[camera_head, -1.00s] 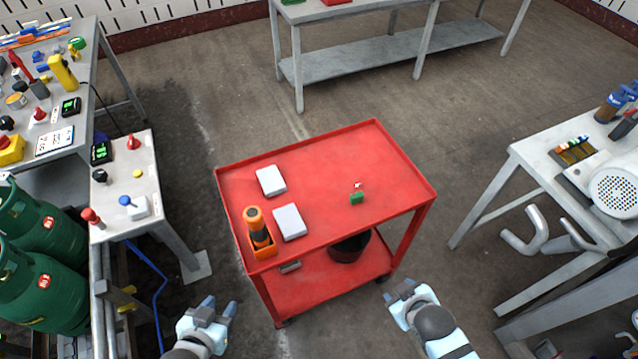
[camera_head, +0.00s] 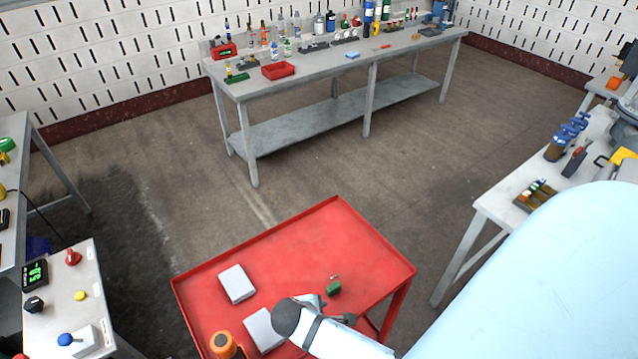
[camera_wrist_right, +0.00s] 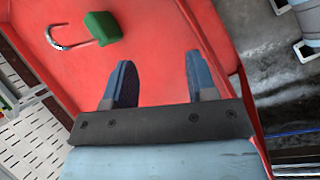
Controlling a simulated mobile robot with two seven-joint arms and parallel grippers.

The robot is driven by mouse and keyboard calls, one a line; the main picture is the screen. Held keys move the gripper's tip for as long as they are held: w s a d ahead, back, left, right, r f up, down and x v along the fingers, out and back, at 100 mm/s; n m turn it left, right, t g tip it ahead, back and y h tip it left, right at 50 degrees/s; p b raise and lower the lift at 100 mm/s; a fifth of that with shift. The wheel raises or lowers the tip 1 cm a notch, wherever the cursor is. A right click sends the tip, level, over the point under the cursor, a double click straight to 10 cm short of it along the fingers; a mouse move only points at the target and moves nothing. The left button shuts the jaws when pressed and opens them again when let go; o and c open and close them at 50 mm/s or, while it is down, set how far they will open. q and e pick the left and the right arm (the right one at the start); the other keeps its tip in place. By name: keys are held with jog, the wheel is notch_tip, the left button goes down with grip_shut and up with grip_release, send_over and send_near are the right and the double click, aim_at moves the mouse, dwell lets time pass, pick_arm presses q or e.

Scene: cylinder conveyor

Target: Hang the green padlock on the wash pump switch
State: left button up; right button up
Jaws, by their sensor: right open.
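The green padlock (camera_head: 333,289) lies on the red cart's top, its body green with a silver shackle. It also shows in the right wrist view (camera_wrist_right: 103,28), shackle pointing left and apart from my fingers. My right gripper (camera_wrist_right: 158,66) is open and empty, with bare red cart surface between its fingers. In the head view my right gripper (camera_head: 318,301) is over the cart just left of and nearer than the padlock, partly hidden by its own wrist. A panel at the left carries a red switch (camera_head: 73,258) and a black switch (camera_head: 33,304); its labels are too small to read. My left gripper is out of view.
The red cart (camera_head: 290,232) also bears two pale boxes (camera_head: 236,284) (camera_head: 263,330) and an orange object (camera_head: 222,345) at its near left. A grey bench (camera_head: 330,67) with bottles stands behind, another table (camera_head: 490,205) at right. The floor between is clear.

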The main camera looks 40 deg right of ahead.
aim_at(329, 287)
jog(key=w+n+g+h, duration=0.1)
jog(key=w+h, duration=0.1)
jog(key=w+n+g+h, duration=0.1)
jog(key=w+n+h, duration=0.1)
jog(key=w+d+n+g+h, duration=0.1)
jog(key=w+n+h, duration=0.1)
jog(key=shift+w+d+r+h, duration=0.1)
jog(key=shift+w+r+h, duration=0.05)
jog(key=shift+h, duration=0.25)
jog(key=shift+w+d, duration=0.1)
jog(key=shift+d, duration=0.05)
jog(key=shift+x, duration=3.6)
jog(key=shift+r, duration=0.15)
grip_shut()
